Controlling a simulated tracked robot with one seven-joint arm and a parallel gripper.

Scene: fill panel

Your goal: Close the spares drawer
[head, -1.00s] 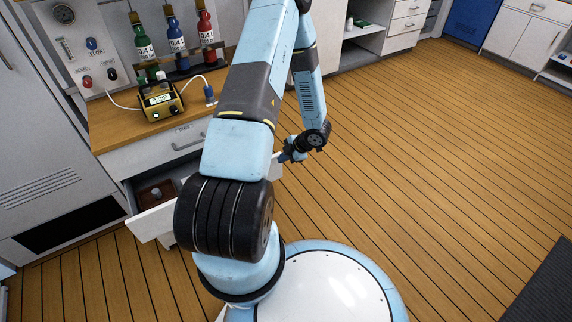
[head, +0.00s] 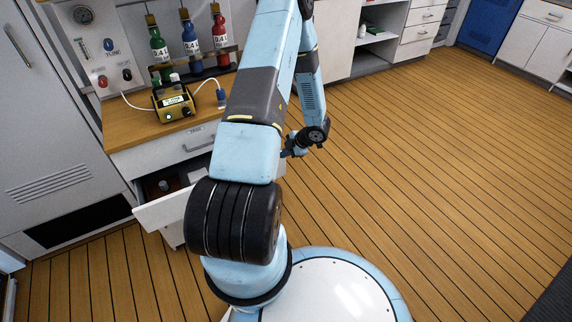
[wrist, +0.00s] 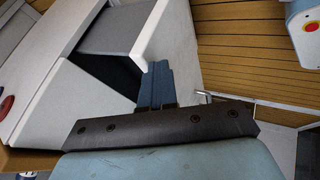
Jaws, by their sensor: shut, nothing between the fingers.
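The spares drawer (head: 160,212) is the lower drawer of the white cabinet and stands partly pulled out in the head view. In the head view my gripper (head: 290,150) shows at the right of my arm, partly hidden.
The upper drawer (head: 185,150) with a bar handle is shut. A tall grey locker (head: 45,110) stands at left. The plank floor at right is clear.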

